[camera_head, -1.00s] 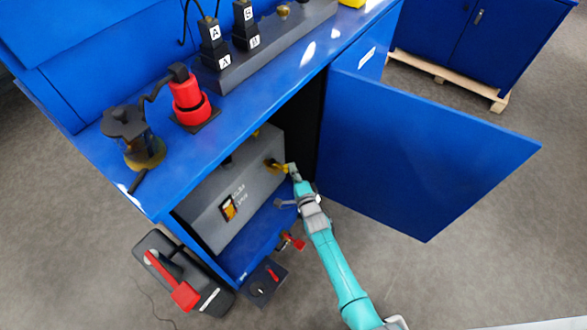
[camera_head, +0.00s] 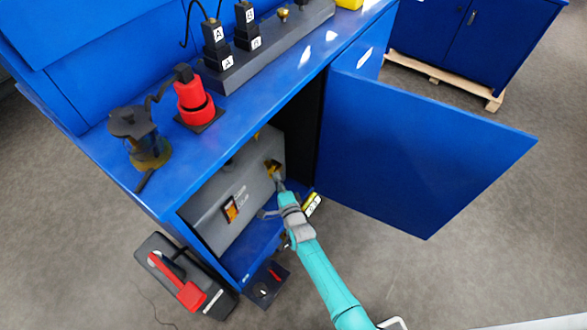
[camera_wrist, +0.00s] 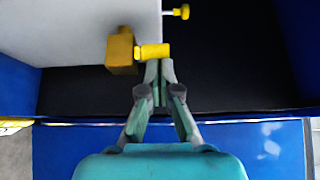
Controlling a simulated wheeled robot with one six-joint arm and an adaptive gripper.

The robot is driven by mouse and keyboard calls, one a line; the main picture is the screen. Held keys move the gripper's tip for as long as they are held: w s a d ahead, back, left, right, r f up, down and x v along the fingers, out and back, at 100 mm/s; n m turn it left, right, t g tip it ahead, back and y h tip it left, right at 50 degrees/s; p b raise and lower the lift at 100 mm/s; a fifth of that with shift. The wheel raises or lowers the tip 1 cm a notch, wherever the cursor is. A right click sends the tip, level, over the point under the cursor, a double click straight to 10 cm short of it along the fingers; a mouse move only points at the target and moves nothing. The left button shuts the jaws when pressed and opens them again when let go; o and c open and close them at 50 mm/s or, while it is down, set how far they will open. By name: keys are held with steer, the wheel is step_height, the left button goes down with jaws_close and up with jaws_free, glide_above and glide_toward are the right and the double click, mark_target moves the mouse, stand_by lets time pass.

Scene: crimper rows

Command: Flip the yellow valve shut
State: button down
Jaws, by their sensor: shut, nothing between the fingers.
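The yellow valve (camera_head: 271,166) sits on the right end of the grey box inside the open blue cabinet. In the wrist view it has a square yellow body (camera_wrist: 121,52) on the grey box's edge and a short yellow handle (camera_wrist: 153,51) pointing right. My gripper (camera_wrist: 158,68) is shut and empty, its fingertips at the handle's lower edge; I cannot tell whether they touch. In the head view my gripper (camera_head: 278,182) reaches into the cabinet from the front and partly covers the valve's surroundings.
The grey box (camera_head: 213,207) fills the cabinet's lower space. The open blue door (camera_head: 420,150) stands right of my arm. A yellow-and-black label (camera_head: 312,205) shows beside my arm. A smaller yellow knob (camera_wrist: 181,12) sticks out farther back. A black-and-red case (camera_head: 180,278) stands on the floor.

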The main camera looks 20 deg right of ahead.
steer(key=shift+w+a, duration=0.2)
steer(key=shift+a, duration=0.4)
steer(key=shift+w+a, duration=0.2)
steer(key=shift+a, duration=0.5)
steer(key=shift+w+a+r+m+g+h, duration=0.15)
steer(key=shift+w+a+m+h, duration=0.3)
steer(key=shift+m+h, duration=0.55)
steer(key=shift+w+a+r+m+g+h, duration=0.1)
steer(key=shift+w+a+m+g+h, duration=0.35)
steer(key=shift+h, duration=0.9)
steer(key=shift+w+a+r+m+h, duration=0.1)
steer(key=shift+w+a+m+h, duration=0.3)
steer(key=shift+m+h, duration=0.65)
steer(key=shift+a, duration=0.15)
steer(key=f+v, duration=0.1)
steer(key=v, duration=1.2)
steer(key=shift+d+h, duration=0.2)
steer(key=shift+h, duration=0.1)
